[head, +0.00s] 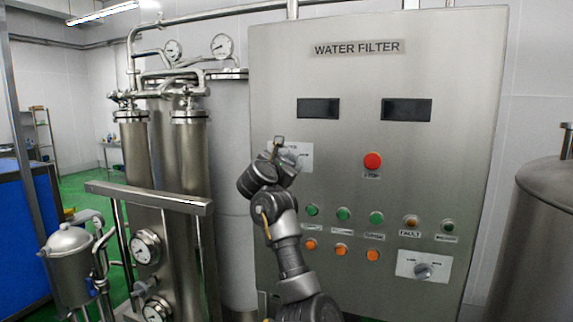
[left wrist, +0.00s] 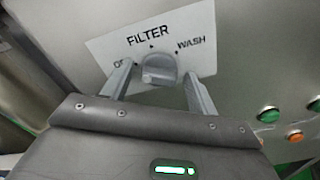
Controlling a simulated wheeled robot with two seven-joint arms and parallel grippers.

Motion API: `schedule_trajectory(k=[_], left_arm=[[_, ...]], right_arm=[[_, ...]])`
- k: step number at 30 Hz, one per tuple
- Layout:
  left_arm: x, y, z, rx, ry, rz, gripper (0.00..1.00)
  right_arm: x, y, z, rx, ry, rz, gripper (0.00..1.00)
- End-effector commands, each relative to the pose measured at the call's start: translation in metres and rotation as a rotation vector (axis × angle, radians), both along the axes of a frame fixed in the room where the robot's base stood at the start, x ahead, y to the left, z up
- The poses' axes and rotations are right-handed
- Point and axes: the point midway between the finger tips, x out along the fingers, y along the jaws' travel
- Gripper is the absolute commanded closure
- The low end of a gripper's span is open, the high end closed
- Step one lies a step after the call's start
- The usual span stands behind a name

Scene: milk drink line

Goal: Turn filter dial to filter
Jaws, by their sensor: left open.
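The filter dial (left wrist: 158,68) is a grey knob on a white plate (left wrist: 115,45) marked FILTER at the top and WASH at the right. The left label is partly hidden by a finger and seems to read OFF. I cannot tell surely which mark the knob points to. My left gripper (left wrist: 158,75) is open, with one finger on each side of the knob and gaps visible between. In the head view my left gripper (head: 278,145) is in front of the dial's plate (head: 302,155) and hides the knob. My right gripper is not in view.
The steel WATER FILTER panel (head: 365,65) has a red stop button (head: 373,161), several green and orange buttons below, and a second dial (head: 423,271) at lower right. Steel filter pipes and gauges stand to the left. A steel tank (head: 545,230) stands at the right.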

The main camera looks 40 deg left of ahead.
Motion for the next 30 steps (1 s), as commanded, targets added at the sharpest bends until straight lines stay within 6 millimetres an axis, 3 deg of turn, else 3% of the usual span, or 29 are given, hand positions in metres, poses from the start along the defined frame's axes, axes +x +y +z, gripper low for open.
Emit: schedule_trajectory(k=[3, 13, 30], left_arm=[[-0.0002, -0.0001, 0.0, 0.0, 0.0, 0.0, 0.41], [-0.0002, -0.0002, 0.0, 0.001, 0.0, 0.0, 0.83], [0.0004, -0.0013, -0.0001, 0.087, 0.028, -0.002, 0.86]], right_arm=[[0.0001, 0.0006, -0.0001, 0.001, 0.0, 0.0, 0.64], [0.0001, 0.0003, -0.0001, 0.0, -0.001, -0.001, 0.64], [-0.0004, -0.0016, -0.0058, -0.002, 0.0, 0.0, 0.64]])
